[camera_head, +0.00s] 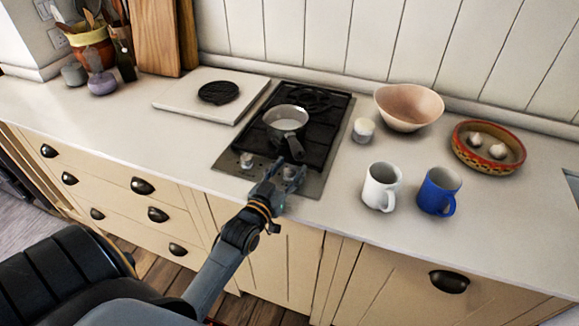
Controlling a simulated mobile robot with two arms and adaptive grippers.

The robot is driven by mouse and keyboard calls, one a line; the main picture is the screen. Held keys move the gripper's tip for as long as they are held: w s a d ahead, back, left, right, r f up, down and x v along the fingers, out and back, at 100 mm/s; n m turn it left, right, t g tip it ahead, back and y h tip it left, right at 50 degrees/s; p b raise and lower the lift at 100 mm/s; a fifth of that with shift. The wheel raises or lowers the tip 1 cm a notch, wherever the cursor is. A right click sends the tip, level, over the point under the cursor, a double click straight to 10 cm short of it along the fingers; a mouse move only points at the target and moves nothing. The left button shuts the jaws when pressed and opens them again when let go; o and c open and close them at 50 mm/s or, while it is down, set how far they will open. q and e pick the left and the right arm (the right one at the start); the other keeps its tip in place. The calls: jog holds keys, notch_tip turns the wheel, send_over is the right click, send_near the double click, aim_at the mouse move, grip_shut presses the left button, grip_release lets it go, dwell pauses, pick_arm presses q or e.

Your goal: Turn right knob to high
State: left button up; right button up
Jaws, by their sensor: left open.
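The stove (313,181) is a dark hob with a steel front strip set in the white counter. Two knobs sit on that strip. The left knob (247,160) is in plain view. The right knob (289,172) is partly covered by my left gripper (284,170). My left gripper is open, with its fingers around or just beside the right knob; I cannot tell whether they touch it. The knob's setting is too small to read. A pot (287,120) stands on the hob with its dark handle pointing toward the gripper. My right gripper is not in view.
A white mug (380,188), a blue mug (437,192) and a small white jar (363,130) stand right of the stove. A pink bowl (409,107) and a red-rimmed dish (462,153) are behind. A white board (180,102) lies left of the stove.

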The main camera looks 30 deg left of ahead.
pick_arm(q)
jog(key=shift+w, duration=0.25)
grip_shut()
jog(key=shift+r+n+y+p, duration=0.2)
jog(key=shift+n+y+p, duration=0.2)
jog(key=shift+y, duration=0.3)
jog(key=shift+f+n+y, duration=0.1)
jog(key=shift+n+y, duration=0.3)
jog(key=shift+g, duration=0.3)
grip_release()
jog(key=shift+s+f, duration=0.1)
